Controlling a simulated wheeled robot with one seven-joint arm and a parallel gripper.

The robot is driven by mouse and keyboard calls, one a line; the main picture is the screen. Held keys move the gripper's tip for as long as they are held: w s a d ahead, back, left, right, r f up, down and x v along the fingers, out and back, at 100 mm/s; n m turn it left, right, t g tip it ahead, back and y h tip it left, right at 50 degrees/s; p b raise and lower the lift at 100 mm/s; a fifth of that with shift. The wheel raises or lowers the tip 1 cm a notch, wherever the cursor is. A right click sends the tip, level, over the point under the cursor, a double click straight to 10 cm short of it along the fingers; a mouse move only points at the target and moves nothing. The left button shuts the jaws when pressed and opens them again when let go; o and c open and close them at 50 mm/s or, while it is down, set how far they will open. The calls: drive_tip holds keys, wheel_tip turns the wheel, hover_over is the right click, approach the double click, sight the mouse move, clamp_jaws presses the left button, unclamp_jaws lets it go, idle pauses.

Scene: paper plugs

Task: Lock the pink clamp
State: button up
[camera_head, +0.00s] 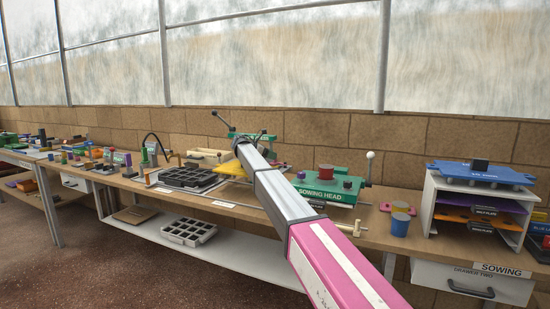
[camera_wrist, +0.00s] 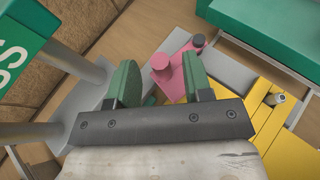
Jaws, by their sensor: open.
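The pink clamp (camera_wrist: 172,83) shows in the wrist view at the upper middle, with a round pink knob and a dark-topped post beside it. It sits on a grey base next to a yellow plate (camera_wrist: 270,128). My gripper (camera_wrist: 158,78) is open, its two green fingers spread apart. The right finger overlaps the pink clamp in the picture and hides part of it. I cannot tell whether they touch. Nothing is seen held between the fingers. In the head view my arm reaches over the bench to the yellow plate (camera_head: 232,167), and I cannot make out the clamp there.
A green press part (camera_wrist: 20,60) and grey posts stand close at the left in the wrist view. A green block (camera_wrist: 265,32) lies at the upper right. In the head view a green sowing head (camera_head: 325,190), a black cell tray (camera_head: 187,178) and a shelf rack (camera_head: 432,205) crowd the bench.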

drive_tip(key=shift+x, duration=1.25)
clamp_jaws()
drive_tip(key=shift+s+a+n+t+y, duration=0.1)
drive_tip(key=shift+s+n+t+y, duration=0.5)
drive_tip(key=shift+n+t, duration=0.25)
drive_tip(key=shift+s+a+n+t, duration=0.15)
drive_tip(key=shift+a+n+t, duration=0.05)
drive_tip(key=shift+n+t, duration=0.35)
unclamp_jaws()
drive_tip(key=shift+r, duration=0.1)
